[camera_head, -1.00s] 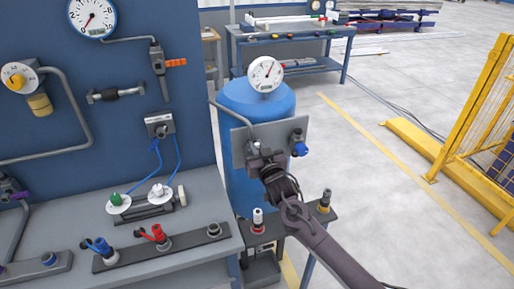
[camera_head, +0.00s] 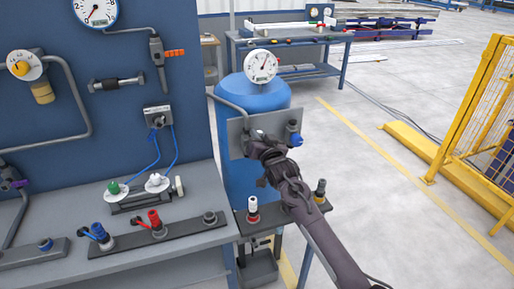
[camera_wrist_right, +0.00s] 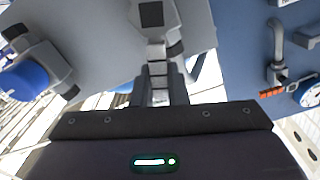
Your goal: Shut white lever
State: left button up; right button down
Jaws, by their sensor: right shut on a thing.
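The white lever belongs to a valve on the grey plate (camera_head: 236,137) in front of the blue tank (camera_head: 262,97). The gripper mostly hides it in the head view. In the wrist view a pale lever piece (camera_wrist_right: 157,68) runs from the grey valve body (camera_wrist_right: 157,14) down between the two dark fingers. My right gripper (camera_head: 257,144) is at this valve and shut on the lever. A second valve with a blue knob (camera_head: 296,139) sits at the right of the plate, clear of the fingers. My left gripper is not in view.
A white gauge (camera_head: 261,66) stands above the plate. The bench (camera_head: 190,242) at left holds red and blue fittings. A narrow stand (camera_head: 268,219) with upright fittings is below my right arm. The floor to the right is open up to a yellow fence (camera_head: 470,115).

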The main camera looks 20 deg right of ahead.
jog(key=shift+d+f+m, duration=0.2)
jog(key=shift+m, duration=0.4)
jog(key=shift+d+f+m, duration=0.1)
jog(key=shift+d+m, duration=0.15)
jog(key=shift+m, duration=0.15)
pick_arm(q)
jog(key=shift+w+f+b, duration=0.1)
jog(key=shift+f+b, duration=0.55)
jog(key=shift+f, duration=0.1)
pick_arm(e)
jog(key=d+f+m, duration=0.3)
jog(key=f+m, duration=0.2)
jog(key=m, duration=0.7)
jog(key=shift+d+f, duration=0.15)
jog(key=shift+f, duration=0.15)
jog(key=c, duration=1.4)
grip_release()
jog(key=shift+w, duration=0.1)
jog(key=shift+c, duration=0.2)
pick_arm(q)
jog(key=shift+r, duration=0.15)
